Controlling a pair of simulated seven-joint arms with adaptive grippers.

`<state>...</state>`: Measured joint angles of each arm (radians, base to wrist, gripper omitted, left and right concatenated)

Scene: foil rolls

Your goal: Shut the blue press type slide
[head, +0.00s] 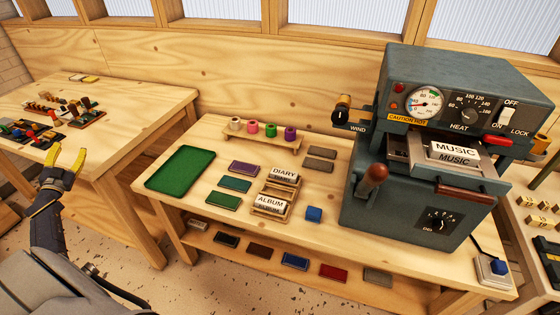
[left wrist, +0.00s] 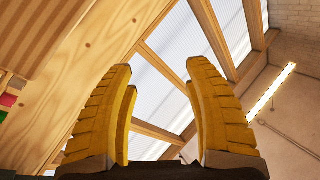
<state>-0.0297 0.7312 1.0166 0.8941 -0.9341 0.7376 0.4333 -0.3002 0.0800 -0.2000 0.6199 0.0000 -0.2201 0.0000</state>
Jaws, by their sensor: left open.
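The blue-grey press (head: 440,85) stands at the right end of the middle bench. Its metal type slide (head: 405,150) carries a "MUSIC" type block (head: 453,151) and appears to stick out at the front, below the heating head. A reddish-brown bar handle (head: 465,193) is at the slide's front. My left gripper (head: 68,160) is at the far left, beyond the bench's left end and far from the press. Its yellow fingers are apart and empty, as the left wrist view (left wrist: 160,115) also shows.
Another bench (head: 150,105) stands left.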

